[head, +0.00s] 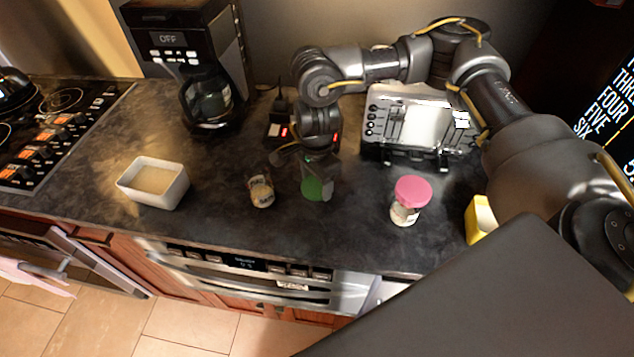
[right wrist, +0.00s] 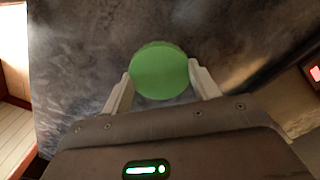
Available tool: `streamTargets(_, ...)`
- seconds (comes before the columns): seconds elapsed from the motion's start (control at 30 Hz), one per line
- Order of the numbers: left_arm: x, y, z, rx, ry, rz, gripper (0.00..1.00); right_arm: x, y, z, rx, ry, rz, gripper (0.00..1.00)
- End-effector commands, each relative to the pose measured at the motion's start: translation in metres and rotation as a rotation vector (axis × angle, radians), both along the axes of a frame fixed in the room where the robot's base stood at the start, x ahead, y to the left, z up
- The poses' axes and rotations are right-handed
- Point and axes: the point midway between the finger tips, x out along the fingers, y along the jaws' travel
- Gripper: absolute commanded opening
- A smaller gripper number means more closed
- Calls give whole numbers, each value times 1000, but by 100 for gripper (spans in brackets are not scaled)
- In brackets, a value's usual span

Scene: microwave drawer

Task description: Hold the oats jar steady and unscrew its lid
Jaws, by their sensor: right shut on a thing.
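A small glass jar with tan contents (head: 261,191) stands on the counter and shows no lid; it looks like the oats jar. My right gripper (head: 320,172) is to the right of that jar, pointing down. It is shut on a round green lid (head: 314,188). In the right wrist view, the green lid (right wrist: 160,71) sits between the two fingertips of my right gripper (right wrist: 161,82). Whether anything is under the lid is hidden. A second jar with a pink lid (head: 412,190) stands farther right. My left gripper is not in view.
A white rectangular dish (head: 153,183) stands at the left. A coffee maker (head: 200,70) and a silver toaster (head: 420,125) stand at the back. A yellow object (head: 479,218) is at the right. The counter's front strip is clear.

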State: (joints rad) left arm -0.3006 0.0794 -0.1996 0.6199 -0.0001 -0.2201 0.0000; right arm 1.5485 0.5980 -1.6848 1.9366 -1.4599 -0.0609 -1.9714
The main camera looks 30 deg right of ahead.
Motion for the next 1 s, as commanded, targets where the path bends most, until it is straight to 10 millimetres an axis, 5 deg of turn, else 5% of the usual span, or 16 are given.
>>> streamTargets(0.57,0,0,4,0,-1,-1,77,0,0,-22,0,-1,0,33)
streamTargets(0.6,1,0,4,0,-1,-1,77,0,0,-22,0,-2,0,62)
streamTargets(0.73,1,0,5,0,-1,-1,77,0,0,-21,0,-2,0,79)
streamTargets(1.0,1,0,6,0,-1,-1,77,0,0,-20,1,-1,0,82)
